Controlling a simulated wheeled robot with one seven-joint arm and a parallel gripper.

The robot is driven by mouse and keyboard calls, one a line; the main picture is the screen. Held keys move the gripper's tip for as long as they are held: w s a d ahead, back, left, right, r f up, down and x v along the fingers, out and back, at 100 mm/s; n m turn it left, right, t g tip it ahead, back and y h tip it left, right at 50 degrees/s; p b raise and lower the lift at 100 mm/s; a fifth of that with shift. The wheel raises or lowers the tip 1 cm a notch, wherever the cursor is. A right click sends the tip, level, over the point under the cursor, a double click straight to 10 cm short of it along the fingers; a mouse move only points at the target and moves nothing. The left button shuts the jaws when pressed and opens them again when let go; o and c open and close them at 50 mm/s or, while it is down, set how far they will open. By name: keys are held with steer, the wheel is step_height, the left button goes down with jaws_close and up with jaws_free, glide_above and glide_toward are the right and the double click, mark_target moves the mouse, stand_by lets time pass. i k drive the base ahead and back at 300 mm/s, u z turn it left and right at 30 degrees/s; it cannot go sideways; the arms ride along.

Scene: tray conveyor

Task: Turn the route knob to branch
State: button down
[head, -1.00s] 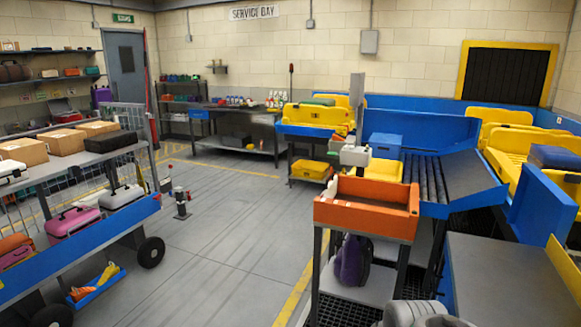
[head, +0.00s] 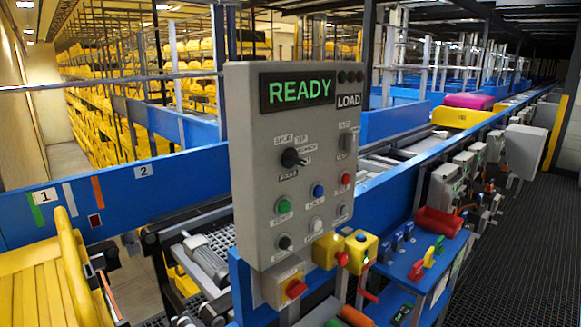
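A grey control panel (head: 255,205) stands upright in the middle of the head view. Its screen (head: 297,91) reads READY in green. A black rotary knob (head: 291,158) sits at the panel's upper left with several small labels around it. It looks like the route knob, but the labels are too small to read surely. I cannot tell which label it points at. My gripper is not in view.
Below the knobs are green (head: 283,206), blue (head: 318,191) and red (head: 346,179) buttons. A blue conveyor wall (head: 180,190) runs behind. A blue tool shelf (head: 417,270) stands right. Dark floor (head: 510,260) at right is clear.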

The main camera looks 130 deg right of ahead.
mark_target(289, 157)
steer(key=z, duration=2.05)
steer(key=k, duration=0.9)
steer(key=z, duration=0.8)
